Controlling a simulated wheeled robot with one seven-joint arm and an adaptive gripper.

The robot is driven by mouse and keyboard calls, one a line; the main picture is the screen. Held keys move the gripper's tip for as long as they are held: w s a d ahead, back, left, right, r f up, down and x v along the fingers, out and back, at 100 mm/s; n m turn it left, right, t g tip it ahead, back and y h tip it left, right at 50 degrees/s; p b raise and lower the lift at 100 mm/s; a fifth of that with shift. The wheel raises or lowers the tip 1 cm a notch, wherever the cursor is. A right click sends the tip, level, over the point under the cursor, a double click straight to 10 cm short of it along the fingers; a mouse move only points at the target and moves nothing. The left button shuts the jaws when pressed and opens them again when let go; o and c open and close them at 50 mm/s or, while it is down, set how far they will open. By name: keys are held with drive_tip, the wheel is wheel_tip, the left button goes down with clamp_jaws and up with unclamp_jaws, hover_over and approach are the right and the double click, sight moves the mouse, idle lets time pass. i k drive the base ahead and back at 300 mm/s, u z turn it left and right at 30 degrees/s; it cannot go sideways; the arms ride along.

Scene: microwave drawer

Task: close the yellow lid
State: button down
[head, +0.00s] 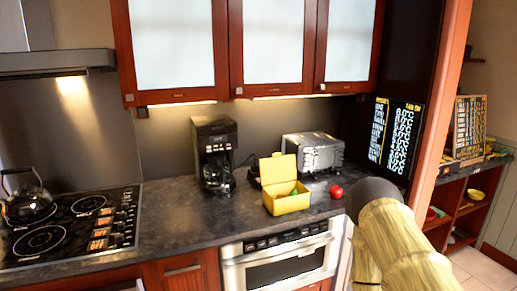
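A yellow box (288,202) stands on the dark countertop, right of the coffee maker. Its yellow lid (278,168) is open and stands up at the back of the box. Part of the box's inside shows, and I cannot make out what is in it. My arm comes in at the lower right, to the right of the box and apart from it. My gripper's fingers do not show in this view.
A red round object (336,191) lies just right of the box. A silver toaster (313,153) stands behind it, and a black coffee maker (215,154) stands to the left. A kettle (28,200) sits on the stove. The counter (180,220) left of the box is clear.

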sight(278, 169)
drive_tip(key=u, duration=0.6)
drive_tip(key=i, duration=1.05)
drive_tip(key=z, duration=0.35)
